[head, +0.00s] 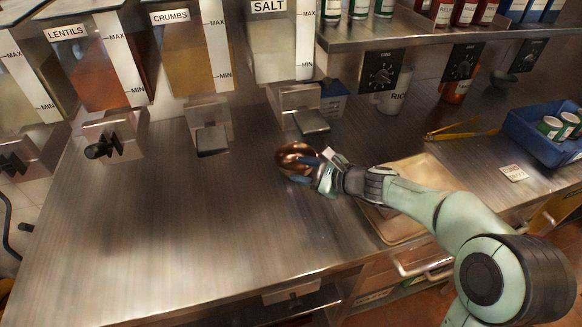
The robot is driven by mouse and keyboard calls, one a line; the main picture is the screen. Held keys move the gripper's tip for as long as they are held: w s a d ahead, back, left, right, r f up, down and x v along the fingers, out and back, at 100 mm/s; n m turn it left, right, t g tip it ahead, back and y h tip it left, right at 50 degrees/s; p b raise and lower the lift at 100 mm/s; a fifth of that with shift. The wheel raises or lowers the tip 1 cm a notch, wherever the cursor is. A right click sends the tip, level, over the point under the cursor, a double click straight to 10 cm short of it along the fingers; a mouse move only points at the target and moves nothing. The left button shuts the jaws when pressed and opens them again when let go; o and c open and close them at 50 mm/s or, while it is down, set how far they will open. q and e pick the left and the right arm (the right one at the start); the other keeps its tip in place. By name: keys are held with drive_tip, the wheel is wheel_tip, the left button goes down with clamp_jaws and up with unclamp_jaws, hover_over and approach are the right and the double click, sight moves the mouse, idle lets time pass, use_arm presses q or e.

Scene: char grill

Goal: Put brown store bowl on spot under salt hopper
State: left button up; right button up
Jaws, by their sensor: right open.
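The brown bowl (293,156), shiny and copper-coloured, stands on the steel counter a little in front of the salt hopper's (275,62) dispenser spout (305,112). My right gripper (318,168) is open at the bowl's right side. Its fingers overlap the bowl's right edge and hide part of it; whether they touch it, I cannot tell. My left gripper is not in view.
The crumbs hopper (190,62) and lentils hopper (100,70) stand left of the salt one. A shallow tray (392,232) lies under my right arm. A blue crate (532,150) sits at the right. The counter's left and middle are clear.

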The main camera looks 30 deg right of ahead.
drive_tip(key=v, duration=0.6)
drive_tip(key=shift+s, duration=0.2)
drive_tip(key=shift+d+r, duration=0.1)
